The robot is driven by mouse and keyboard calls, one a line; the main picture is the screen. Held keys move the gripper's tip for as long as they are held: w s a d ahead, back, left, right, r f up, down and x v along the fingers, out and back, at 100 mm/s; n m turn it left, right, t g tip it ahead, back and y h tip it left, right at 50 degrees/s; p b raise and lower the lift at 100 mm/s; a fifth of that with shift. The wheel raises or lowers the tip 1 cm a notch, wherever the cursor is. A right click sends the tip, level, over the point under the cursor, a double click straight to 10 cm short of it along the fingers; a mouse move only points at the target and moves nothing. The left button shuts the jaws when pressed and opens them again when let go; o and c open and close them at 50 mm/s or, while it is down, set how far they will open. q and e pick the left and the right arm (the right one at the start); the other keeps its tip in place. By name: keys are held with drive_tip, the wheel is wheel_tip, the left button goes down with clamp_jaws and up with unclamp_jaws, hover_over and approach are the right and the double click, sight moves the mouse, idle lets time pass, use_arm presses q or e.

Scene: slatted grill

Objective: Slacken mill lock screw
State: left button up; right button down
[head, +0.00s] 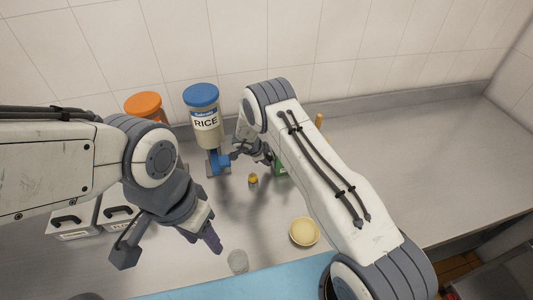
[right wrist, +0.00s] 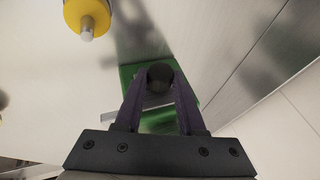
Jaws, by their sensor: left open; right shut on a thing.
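My right gripper (head: 264,154) is at the back of the counter, beside a green object (head: 281,168) that is mostly hidden by my right arm in the head view. In the right wrist view its purple fingers (right wrist: 160,88) are shut on a dark round knob (right wrist: 160,75), which I take to be the mill lock screw. The green body (right wrist: 132,74) shows behind and below the knob. Whether the knob has turned cannot be told. My left gripper (head: 208,239) is open and empty, above the front of the counter and well left of the green object.
A rice dispenser (head: 203,120) with a blue lid and an orange-lidded jar (head: 144,105) stand at the back. A small yellow-topped item (head: 253,180), a pale yellow bowl (head: 304,232) and a clear glass (head: 237,262) stand nearer. The counter at right (head: 430,150) is clear.

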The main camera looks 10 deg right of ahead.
drive_tip(key=shift+w+g+b, duration=0.2)
drive_tip(key=shift+g+b, duration=0.2)
drive_tip(key=shift+g, duration=0.1)
drive_tip(key=g+b, duration=0.1)
drive_tip(key=b, duration=0.2)
drive_tip(key=shift+w+f+n+g, duration=0.1)
drive_tip(key=shift+f+n+g, duration=0.05)
drive_tip(key=shift+n+g, duration=0.2)
drive_tip(key=shift+d+g+b, duration=0.1)
drive_tip(key=shift+g+b, duration=0.35)
drive_tip(key=shift+b, duration=0.6)
drive_tip(key=shift+r, duration=0.2)
drive_tip(key=c, duration=0.5)
unclamp_jaws()
drive_tip(key=shift+d, duration=0.1)
